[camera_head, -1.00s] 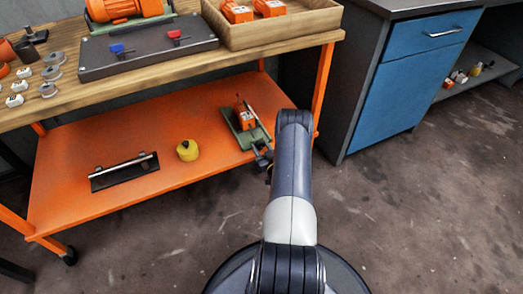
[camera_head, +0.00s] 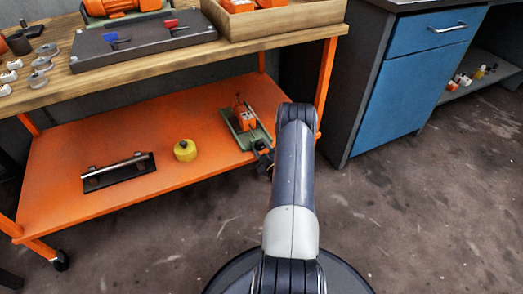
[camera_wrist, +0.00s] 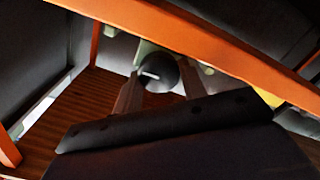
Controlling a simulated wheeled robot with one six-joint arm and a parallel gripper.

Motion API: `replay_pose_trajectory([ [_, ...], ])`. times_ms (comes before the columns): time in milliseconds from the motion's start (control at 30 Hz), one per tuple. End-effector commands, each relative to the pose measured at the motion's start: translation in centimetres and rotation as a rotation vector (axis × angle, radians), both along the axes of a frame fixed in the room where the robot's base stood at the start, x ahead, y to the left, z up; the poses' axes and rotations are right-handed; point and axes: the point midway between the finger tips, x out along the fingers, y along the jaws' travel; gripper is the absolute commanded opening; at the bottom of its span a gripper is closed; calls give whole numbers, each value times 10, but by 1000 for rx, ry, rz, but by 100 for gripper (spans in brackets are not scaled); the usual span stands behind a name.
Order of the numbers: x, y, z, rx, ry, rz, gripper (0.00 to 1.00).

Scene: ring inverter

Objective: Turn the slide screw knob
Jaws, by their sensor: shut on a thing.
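The green slide (camera_head: 234,133) with an orange block (camera_head: 242,113) on it stands at the right end of the cart's orange lower shelf. My gripper (camera_head: 263,158) is at the slide's near end, partly hidden by my arm in the head view. In the wrist view, the round dark grey knob (camera_wrist: 158,74) with a light mark on its face sits between the two fingers of my gripper (camera_wrist: 160,88). The gripper is shut on the knob. The screw behind the knob is mostly hidden.
A yellow round thing (camera_head: 185,150) and a black bar fixture (camera_head: 118,172) lie farther left on the orange shelf (camera_head: 85,215). The wooden cart top (camera_head: 120,72) is above. A blue cabinet (camera_head: 405,90) stands right. The floor between is clear.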

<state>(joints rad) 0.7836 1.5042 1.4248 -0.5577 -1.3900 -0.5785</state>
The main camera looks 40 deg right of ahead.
Motion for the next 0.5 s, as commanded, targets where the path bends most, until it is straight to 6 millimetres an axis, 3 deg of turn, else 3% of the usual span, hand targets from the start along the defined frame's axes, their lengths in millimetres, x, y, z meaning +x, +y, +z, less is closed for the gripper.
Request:
replay_pose_trajectory([
  [467,1,0,0,-15,4,1,17],
  [500,1,0,0,-15,4,1,40],
])
